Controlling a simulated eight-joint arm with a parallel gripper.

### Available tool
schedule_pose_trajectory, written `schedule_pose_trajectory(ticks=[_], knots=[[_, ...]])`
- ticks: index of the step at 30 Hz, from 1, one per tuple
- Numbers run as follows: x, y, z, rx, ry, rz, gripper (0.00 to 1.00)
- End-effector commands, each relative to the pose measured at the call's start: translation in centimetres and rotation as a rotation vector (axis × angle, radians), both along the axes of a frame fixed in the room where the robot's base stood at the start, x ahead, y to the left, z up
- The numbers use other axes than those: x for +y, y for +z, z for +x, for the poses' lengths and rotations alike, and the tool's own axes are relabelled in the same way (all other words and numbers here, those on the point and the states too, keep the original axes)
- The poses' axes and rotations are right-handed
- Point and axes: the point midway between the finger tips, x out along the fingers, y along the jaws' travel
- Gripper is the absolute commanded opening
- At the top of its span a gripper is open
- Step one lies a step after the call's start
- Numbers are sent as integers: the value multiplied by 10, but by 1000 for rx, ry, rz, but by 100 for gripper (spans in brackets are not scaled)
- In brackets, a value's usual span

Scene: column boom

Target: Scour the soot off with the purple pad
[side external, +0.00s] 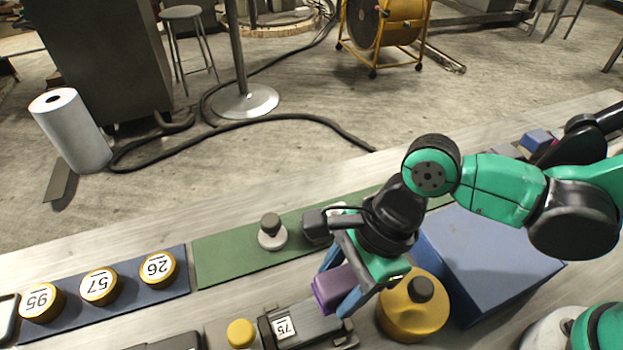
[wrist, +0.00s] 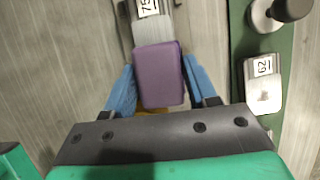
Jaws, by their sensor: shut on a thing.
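The purple pad (side external: 332,288) is held between the two blue fingers of my gripper (side external: 340,284). In the wrist view the pad (wrist: 158,76) fills the gap between the fingers (wrist: 160,88). A grey block labelled 75 (side external: 310,322) lies just beyond the pad in the side view. In the wrist view this block (wrist: 148,28) is partly hidden behind the pad's far end. I cannot tell whether the pad touches it. No soot patch can be made out clearly in either view.
A yellow pot with a dark knob (side external: 410,308) and a large blue box (side external: 490,255) stand close right of my gripper. A green mat (side external: 222,262) holds a knobbed white piece (side external: 271,237). Numbered yellow discs sit on a blue mat (side external: 128,296) at left.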

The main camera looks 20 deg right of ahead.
Motion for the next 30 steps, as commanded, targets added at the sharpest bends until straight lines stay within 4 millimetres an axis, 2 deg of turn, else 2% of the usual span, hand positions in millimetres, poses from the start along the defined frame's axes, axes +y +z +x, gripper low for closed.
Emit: schedule_pose_trajectory(ticks=[16,30], knots=[[0,48,0,0,0,1,0],[0,54,1,0,5,0,0]])
